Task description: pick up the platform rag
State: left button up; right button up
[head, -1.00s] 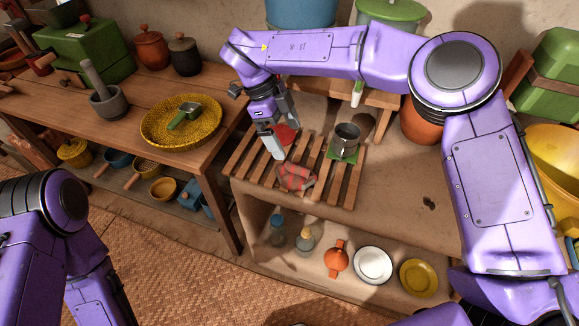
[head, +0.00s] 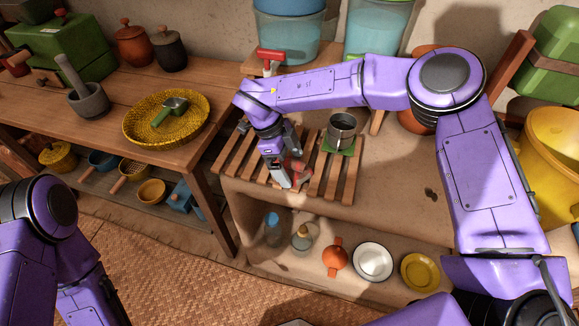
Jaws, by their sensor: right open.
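The platform rag (head: 301,170), a red checked cloth, lies crumpled on the wooden slatted rack (head: 347,180) on the mud platform. Much of it is hidden behind my right gripper. My right gripper (head: 287,176) points down at the rag, its fingers open and right at the cloth. I cannot tell whether they touch it. My left arm shows at the lower left, but its gripper is not in view.
A metal cup (head: 341,130) stands on a green mat (head: 338,147) close right of the gripper. Water containers (head: 288,38) stand behind. A yellow woven tray (head: 166,117) is on the left table.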

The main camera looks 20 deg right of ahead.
aim_at(293, 160)
jog(key=c, duration=1.2)
jog(key=shift+r, duration=0.3)
notch_tip(293, 160, up, 2)
jog(key=shift+r, duration=0.25)
jog(key=s+a+r, duration=0.2)
jog(key=s+r, duration=0.1)
jog(key=s, duration=0.1)
jog(key=s+a+r, duration=0.2)
jog(key=s+r, duration=0.1)
jog(key=s, duration=0.1)
jog(key=s+a+r+b, duration=0.1)
jog(key=s+a+r, duration=0.2)
jog(key=s+r, duration=0.1)
jog(key=shift+s, duration=0.1)
